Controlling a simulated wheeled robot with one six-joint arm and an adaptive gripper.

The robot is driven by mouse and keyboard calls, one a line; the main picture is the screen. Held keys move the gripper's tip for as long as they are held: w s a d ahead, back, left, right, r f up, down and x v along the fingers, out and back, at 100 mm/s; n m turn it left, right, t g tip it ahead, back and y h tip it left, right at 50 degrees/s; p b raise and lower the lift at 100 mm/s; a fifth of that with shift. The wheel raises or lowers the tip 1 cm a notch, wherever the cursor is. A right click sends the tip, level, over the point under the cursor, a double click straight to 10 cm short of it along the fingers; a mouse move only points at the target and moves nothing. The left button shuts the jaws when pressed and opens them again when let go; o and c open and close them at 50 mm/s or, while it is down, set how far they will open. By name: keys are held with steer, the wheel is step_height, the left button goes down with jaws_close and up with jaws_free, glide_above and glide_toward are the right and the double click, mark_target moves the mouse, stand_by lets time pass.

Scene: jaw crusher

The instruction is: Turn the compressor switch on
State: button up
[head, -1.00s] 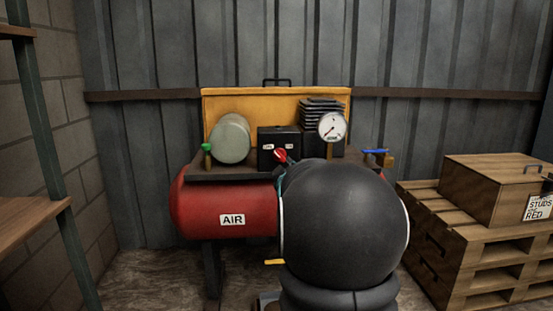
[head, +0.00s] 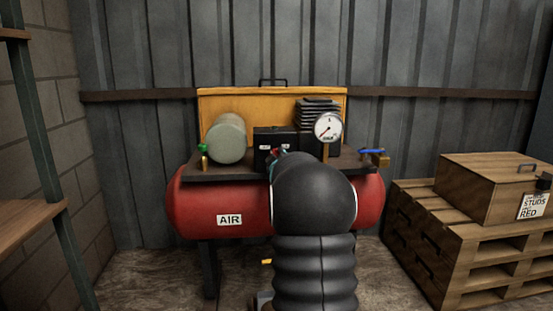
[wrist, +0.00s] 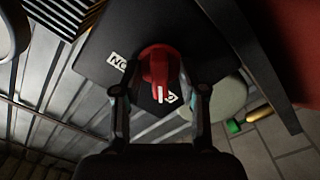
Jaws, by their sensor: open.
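The compressor switch is a red rotary knob (wrist: 158,68) on a black box (wrist: 98,55), also seen in the head view (head: 265,135). In the wrist view, the knob's white pointer line is directed toward the lower label, away from the upside-down "ON" label (wrist: 118,61). The lower label is partly hidden. My gripper (wrist: 160,95) is open, with one finger on each side of the knob; I cannot tell whether they touch it. In the head view my arm hides most of the knob and the fingers.
The red air tank (head: 190,206) carries a gauge (head: 328,128), a green-capped valve (head: 204,155) and a blue-handled valve (head: 372,152). A wooden crate (head: 480,185) on pallets (head: 430,235) stands right. A shelf (head: 30,222) stands left.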

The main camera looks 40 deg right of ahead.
jaws_close()
